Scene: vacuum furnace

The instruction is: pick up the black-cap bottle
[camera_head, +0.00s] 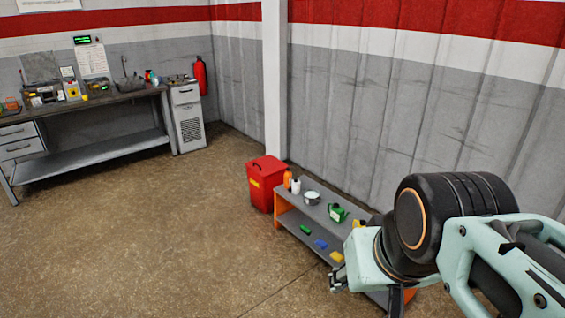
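A grey two-level bench (321,222) stands against the wall. On its top are an orange bottle (287,180), a white bottle (295,187), a pale round bowl (312,198) and a green can (338,212). A yellow object (359,221) is partly hidden behind my arm. The bottles are too small for me to tell which one has a black cap. My gripper (338,277) is partly visible at the end of my arm, in front of the bench's right part in the picture. Its fingers are too small and overlapped to judge, and I see no object in it.
A red bin (266,184) stands left of the bench. Green, blue and yellow pieces (320,244) lie on the lower shelf. A workbench (92,152) with tools, a grey cabinet (188,118) and a fire extinguisher (200,76) are at the back left. The middle floor is clear.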

